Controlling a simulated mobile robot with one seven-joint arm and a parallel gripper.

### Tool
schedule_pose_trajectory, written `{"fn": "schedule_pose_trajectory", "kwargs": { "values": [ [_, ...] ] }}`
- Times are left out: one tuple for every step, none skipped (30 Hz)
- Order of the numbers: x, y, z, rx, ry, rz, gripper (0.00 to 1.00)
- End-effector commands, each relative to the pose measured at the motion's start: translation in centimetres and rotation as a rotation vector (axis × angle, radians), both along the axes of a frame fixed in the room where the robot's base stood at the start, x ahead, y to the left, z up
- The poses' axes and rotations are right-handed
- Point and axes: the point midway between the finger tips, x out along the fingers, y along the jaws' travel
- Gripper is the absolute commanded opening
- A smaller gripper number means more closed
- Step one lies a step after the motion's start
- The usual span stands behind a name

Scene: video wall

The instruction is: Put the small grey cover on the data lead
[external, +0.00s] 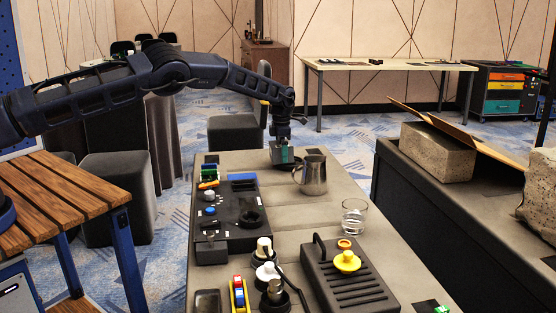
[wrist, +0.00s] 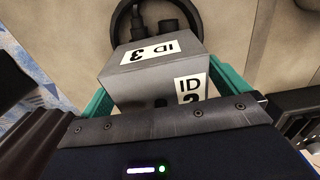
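A small grey box-shaped cover (wrist: 135,80) with white "ID 3" labels sits between the teal fingers of my gripper (wrist: 163,92) in the wrist view. The fingers lie close along both its sides. In the external view my gripper (external: 283,153) points down at the far end of the long table, with the cover between its fingers. A black looped lead with dark plugs (wrist: 137,25), which looks like the data lead, lies on the table just beyond the cover. The cover hides part of the loop, and I cannot tell whether they touch.
A metal jug (external: 313,176) stands just right of my gripper, with a glass (external: 353,220) nearer. A dark control panel (external: 228,228) with knobs is at the left. A ribbed black box (external: 350,283) with a yellow knob and several small items crowd the near end.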

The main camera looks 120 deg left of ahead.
Motion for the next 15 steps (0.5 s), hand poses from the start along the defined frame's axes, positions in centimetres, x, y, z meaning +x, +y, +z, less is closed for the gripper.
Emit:
{"fn": "schedule_pose_trajectory", "kwargs": {
  "values": [
    [0.0,0.0,0.0,0.0,0.0,0.0,1.0],
    [0.0,0.0,0.0,0.0,0.0,0.0,1.0],
    [0.0,0.0,0.0,0.0,0.0,0.0,1.0],
    [0.0,0.0,0.0,0.0,0.0,0.0,1.0],
    [0.0,0.0,0.1,0.0,0.0,0.0,1.0],
    [0.0,0.0,0.2,0.0,0.0,0.0,1.0],
    [0.0,0.0,0.4,0.001,-0.001,0.0,1.0],
    [0.0,0.0,0.6,0.001,0.0,0.0,1.0],
    [0.0,0.0,1.0,0.002,-0.001,0.0,1.0],
    [0.0,0.1,1.3,0.002,-0.001,0.0,1.0],
    [0.0,0.1,1.7,0.002,-0.001,0.0,1.0],
    [0.0,0.1,2.3,0.002,-0.001,0.0,1.0],
    [0.0,0.0,2.8,0.002,-0.001,0.0,1.0],
    [0.0,0.0,3.4,0.002,-0.001,0.0,1.0],
    [0.0,0.1,4.3,0.003,-0.001,0.0,1.0]
  ]
}}
